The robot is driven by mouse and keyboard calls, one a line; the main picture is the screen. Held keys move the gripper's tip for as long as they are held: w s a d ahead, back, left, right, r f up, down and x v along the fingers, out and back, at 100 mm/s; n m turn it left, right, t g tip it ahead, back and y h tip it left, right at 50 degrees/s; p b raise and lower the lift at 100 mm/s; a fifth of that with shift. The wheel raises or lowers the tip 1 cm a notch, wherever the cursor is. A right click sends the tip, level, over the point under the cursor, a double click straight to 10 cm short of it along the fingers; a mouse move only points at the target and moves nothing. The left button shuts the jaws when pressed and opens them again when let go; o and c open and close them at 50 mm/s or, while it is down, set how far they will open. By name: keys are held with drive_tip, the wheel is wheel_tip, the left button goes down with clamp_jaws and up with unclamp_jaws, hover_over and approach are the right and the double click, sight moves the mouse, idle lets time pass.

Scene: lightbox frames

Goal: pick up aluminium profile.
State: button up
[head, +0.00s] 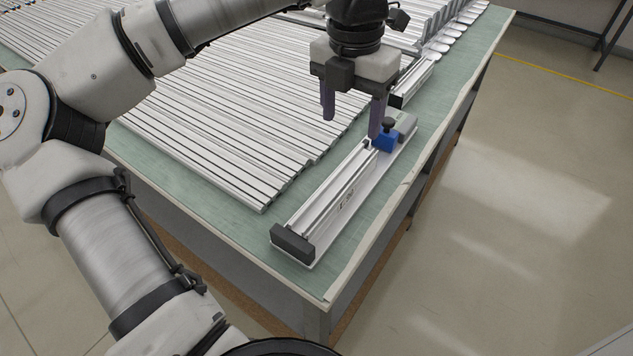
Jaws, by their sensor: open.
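Many aluminium profiles (225,115) lie side by side in a wide flat layer on the green table top. A single aluminium profile (335,195) appears to lie in a white fixture near the table's right edge, with a dark end block (293,242) at its near end and a blue clamp part (385,141) toward its far end. My gripper (352,120) points down with its two purple-grey fingers apart and nothing between them. It is over the far part of the fixture, close to the blue part. Whether a finger touches anything there I cannot tell.
The green table (200,222) has a bare strip along its front and right edges. Another similar fixture (415,80) stands farther back, with several pale rounded pieces (447,40) beyond it. Open floor (530,200) lies to the right.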

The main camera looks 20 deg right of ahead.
drive_tip(key=p, duration=0.1)
hover_over(338, 183)
drive_tip(key=f, duration=0.8)
drive_tip(key=shift+w+d+f, duration=0.3)
drive_tip(key=shift+w+d, duration=0.05)
drive_tip(key=shift+d, duration=0.05)
drive_tip(key=shift+s+a+f+p, duration=0.1)
drive_tip(key=shift+f+p, duration=0.2)
drive_tip(key=shift+f, duration=0.6)
drive_tip(key=shift+s+a+f+p, duration=0.15)
drive_tip(key=shift+f+p, duration=0.15)
drive_tip(key=shift+f, duration=0.6)
drive_tip(key=shift+s+a+f+p, duration=0.1)
drive_tip(key=shift+f+p, duration=0.2)
drive_tip(key=shift+f, duration=0.6)
drive_tip(key=c, duration=1.3)
drive_tip(key=shift+r, duration=0.1)
drive_tip(key=shift+r, duration=0.1)
